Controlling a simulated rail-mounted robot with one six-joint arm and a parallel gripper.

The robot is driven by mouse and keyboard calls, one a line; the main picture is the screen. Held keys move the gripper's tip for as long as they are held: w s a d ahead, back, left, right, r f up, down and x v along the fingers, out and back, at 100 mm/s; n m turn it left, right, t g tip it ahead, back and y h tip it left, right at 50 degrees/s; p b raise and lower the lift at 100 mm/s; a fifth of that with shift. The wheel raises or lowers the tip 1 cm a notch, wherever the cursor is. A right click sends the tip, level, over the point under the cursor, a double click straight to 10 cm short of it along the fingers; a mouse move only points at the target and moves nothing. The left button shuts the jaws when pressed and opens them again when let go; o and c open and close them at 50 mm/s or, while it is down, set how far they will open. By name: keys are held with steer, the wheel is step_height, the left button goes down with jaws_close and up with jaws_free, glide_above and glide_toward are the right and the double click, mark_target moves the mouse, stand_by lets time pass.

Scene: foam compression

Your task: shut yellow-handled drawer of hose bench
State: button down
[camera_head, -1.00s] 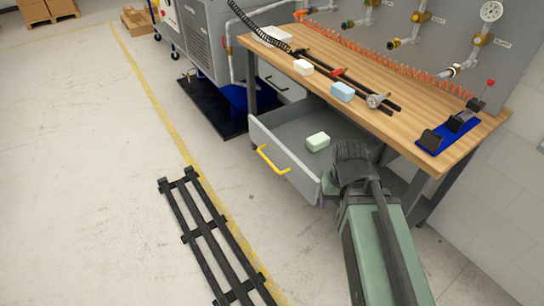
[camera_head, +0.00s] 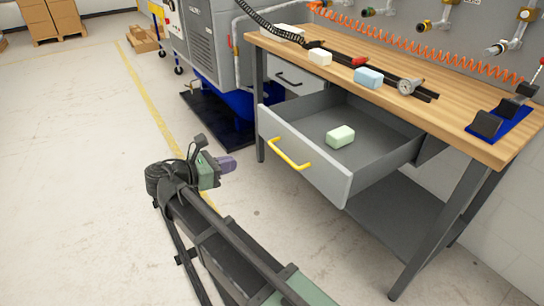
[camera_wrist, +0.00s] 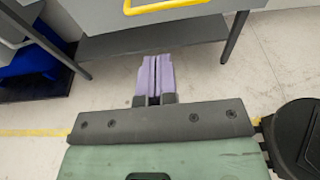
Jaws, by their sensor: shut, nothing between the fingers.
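The yellow-handled drawer (camera_head: 311,170) of the hose bench (camera_head: 440,102) stands pulled well out, with a pale green block (camera_head: 340,136) lying inside. Its yellow handle (camera_head: 289,154) is on the front panel, and it also shows at the top of the wrist view (camera_wrist: 165,5). My gripper (camera_head: 228,164) is in front of the drawer and left of the handle, apart from it. In the wrist view its purple fingers (camera_wrist: 155,75) are together and empty, pointing toward the bench below the drawer front.
A white, a blue block (camera_head: 368,77) and a gauge (camera_head: 406,86) lie on the bench top. A grey machine (camera_head: 205,45) stands left of the bench. The floor before the drawer is open.

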mark_target(279, 153)
steer(key=b+x, duration=0.3)
steer(key=x, duration=1.1)
steer(key=shift+w+d, duration=0.1)
